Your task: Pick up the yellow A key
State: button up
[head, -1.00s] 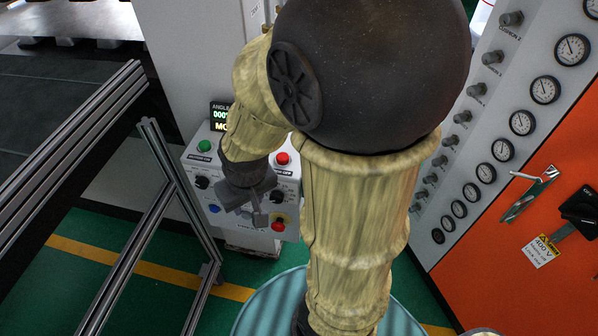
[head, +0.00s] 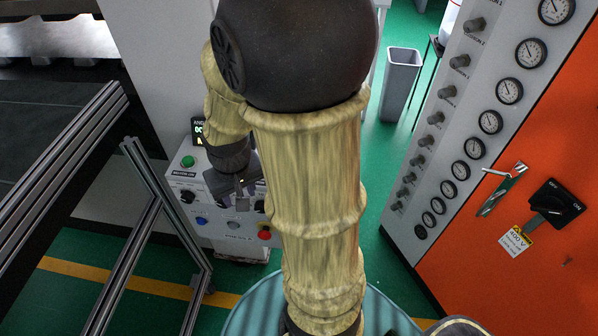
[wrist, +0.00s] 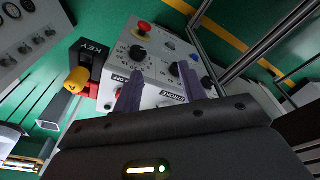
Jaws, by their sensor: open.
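The yellow key (wrist: 77,79) shows at the left of the wrist view, in a black block (wrist: 88,62) marked KEY on the side of the control box. My gripper (wrist: 160,68) is open and empty, its two dark fingers apart in front of the control box's (wrist: 160,45) knob panel. The key lies to the left of both fingers, clear of them. In the head view, my gripper (head: 240,192) is in front of the control box (head: 215,222), and my arm hides part of the box. I cannot make out the key there.
The box carries a red button (wrist: 144,27) and dark knobs. Metal rails (head: 165,200) stand left of it. A gauge panel (head: 440,150) and an orange cabinet (head: 500,255) stand at right. A grey bin (head: 400,80) stands behind on the green floor.

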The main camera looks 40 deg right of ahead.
jog(key=d+r+m+g+p, duration=0.1)
jog(key=d+r+m+p, duration=0.2)
jog(key=d, duration=0.5)
jog(key=d+r+m+p, duration=0.3)
jog(key=d+r+p, duration=0.3)
jog(key=d, duration=0.3)
jog(key=shift+s+d+g+p, duration=0.2)
jog(key=shift+d+g+p, duration=0.1)
jog(key=shift+g+p, duration=0.1)
notch_tip(320, 180, down, 12)
jog(key=shift+f, duration=0.1)
jog(key=shift+w+a+f, duration=0.1)
jog(key=shift+f, duration=2.45)
